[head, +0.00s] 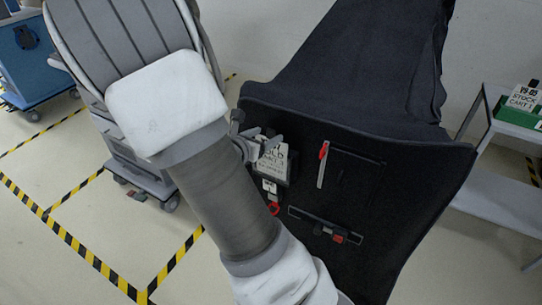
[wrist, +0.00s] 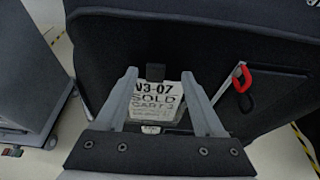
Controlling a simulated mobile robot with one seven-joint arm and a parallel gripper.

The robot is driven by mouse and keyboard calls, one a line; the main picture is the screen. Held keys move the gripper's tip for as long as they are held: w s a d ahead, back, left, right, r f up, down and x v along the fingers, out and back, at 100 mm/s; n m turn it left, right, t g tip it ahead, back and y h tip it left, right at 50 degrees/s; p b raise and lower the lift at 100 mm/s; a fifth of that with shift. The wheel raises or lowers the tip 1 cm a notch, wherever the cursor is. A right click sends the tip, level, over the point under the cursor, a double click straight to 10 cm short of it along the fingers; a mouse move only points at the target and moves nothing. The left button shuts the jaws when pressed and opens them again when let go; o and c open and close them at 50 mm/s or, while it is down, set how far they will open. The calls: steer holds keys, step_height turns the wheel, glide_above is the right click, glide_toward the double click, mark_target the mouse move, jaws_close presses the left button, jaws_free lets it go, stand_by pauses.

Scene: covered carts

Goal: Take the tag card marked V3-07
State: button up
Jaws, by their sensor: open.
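The tag card (wrist: 155,101) is white and reads V3-07, SOLD, CART 3 in the wrist view. It sits upright against the black cover of a cart, with a dark clip or tab at its top edge. In the head view the card (head: 276,160) is partly hidden by my gripper. My gripper (wrist: 159,78) is open, with one finger to each side of the card in the wrist view. I cannot tell whether the fingers touch it. In the head view my gripper (head: 262,143) is at the card's upper left.
The black-covered cart (head: 400,200) also carries a red-handled tool (head: 322,165) and a dark bar with a red part (head: 325,226). A grey shelf cart (head: 500,195) on the right bears another card (head: 524,97). A blue cart (head: 28,45) stands at the left.

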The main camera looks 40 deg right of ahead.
mark_target(270, 132)
steer(key=x, duration=0.4)
steer(key=shift+w+d+f+b, duration=0.2)
steer(key=shift+w+f+b, duration=0.05)
steer(key=shift+w+b, duration=0.15)
jaws_close()
